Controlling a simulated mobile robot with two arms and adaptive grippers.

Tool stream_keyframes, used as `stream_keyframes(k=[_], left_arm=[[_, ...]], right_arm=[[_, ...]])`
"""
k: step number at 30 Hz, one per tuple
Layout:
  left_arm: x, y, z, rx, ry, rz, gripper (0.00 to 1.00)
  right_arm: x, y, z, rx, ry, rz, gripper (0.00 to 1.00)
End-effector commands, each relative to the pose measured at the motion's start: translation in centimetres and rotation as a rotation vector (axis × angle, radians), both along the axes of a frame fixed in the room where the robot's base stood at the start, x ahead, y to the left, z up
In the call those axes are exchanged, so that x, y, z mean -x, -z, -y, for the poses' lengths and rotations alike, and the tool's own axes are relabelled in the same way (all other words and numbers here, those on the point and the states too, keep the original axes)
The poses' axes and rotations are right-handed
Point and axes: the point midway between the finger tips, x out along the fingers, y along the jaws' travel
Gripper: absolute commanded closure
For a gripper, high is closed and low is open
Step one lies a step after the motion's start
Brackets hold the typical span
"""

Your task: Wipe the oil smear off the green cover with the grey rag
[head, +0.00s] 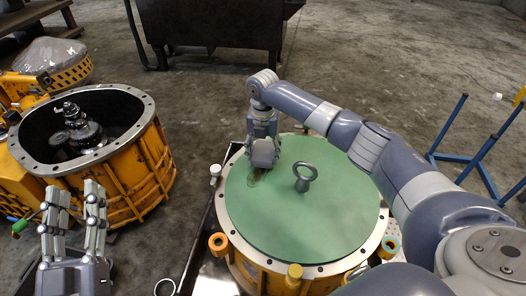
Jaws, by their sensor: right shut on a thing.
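The green cover (310,225) lies flat on a round yellow housing (250,262), with a grey lifting eye (304,178) standing near its middle. A small dark oil smear (254,180) shows on the cover's left part. My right gripper (263,142) reaches down over the cover's upper left, just above the smear in the picture. It is shut on the grey rag (263,155), which shows as a small grey lump; whether it touches the cover is hard to tell. My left gripper (76,205) is open and empty at the lower left, fingers pointing up, away from the cover.
An open yellow housing (120,165) with dark gears inside stands at the left. A dark metal bin (215,25) is at the back, and a blue stand (455,155) is at the right. Bare concrete floor lies between them.

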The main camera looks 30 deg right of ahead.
Motion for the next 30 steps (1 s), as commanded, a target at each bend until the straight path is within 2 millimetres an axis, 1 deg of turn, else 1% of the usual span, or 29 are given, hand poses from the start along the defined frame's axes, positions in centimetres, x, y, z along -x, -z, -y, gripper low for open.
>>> stream_keyframes(k=[12,30], left_arm=[[0.1,-0.3,0.0,0.005,0.000,0.017,0.60],[0.5,-1.3,0.1,0.020,0.005,0.072,0.60]], right_arm=[[0.0,0.6,0.0,0.000,0.000,0.000,0.63],[0.0,1.8,0.0,0.000,0.000,0.000,0.63]])
